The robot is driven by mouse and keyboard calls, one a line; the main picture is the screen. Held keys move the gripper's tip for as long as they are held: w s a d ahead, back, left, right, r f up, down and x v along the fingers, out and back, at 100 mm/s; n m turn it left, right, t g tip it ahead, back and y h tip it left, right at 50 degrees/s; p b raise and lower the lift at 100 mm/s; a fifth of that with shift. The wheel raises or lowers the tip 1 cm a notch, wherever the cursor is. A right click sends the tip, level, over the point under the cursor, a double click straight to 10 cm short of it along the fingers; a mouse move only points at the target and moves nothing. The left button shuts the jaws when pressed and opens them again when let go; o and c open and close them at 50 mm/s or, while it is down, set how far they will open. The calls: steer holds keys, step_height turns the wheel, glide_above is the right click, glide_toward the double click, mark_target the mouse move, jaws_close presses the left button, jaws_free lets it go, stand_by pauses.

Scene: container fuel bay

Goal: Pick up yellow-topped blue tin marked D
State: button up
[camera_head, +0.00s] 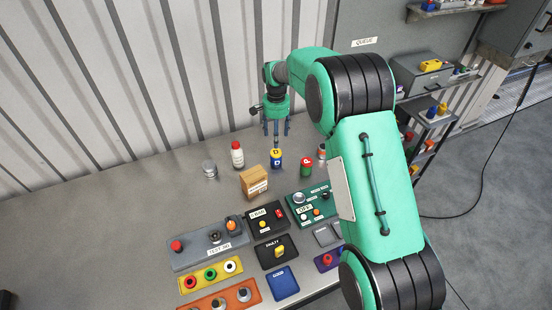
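The blue tin with a yellow top (277,162) stands upright on the grey bench, with D marks on its top and side. My gripper (276,130) points down above the tin. Its fingers are spread apart, one to each side of the tin's line. The fingertips appear above the tin's top and apart from it. I cannot tell the exact height gap.
A white bottle with a red cap (237,155) and a grey metal can (210,169) stand left of the tin. A red-topped green tin marked P (306,166) stands to its right. A cardboard box (254,181) is in front. Trays and panels fill the bench front.

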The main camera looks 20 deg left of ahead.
mark_target(276, 152)
steer(key=shift+f, duration=0.1)
steer(key=shift+f, duration=4.2)
steer(key=shift+f, duration=2.6)
steer(key=c, duration=1.4)
steer(key=shift+r, duration=0.15)
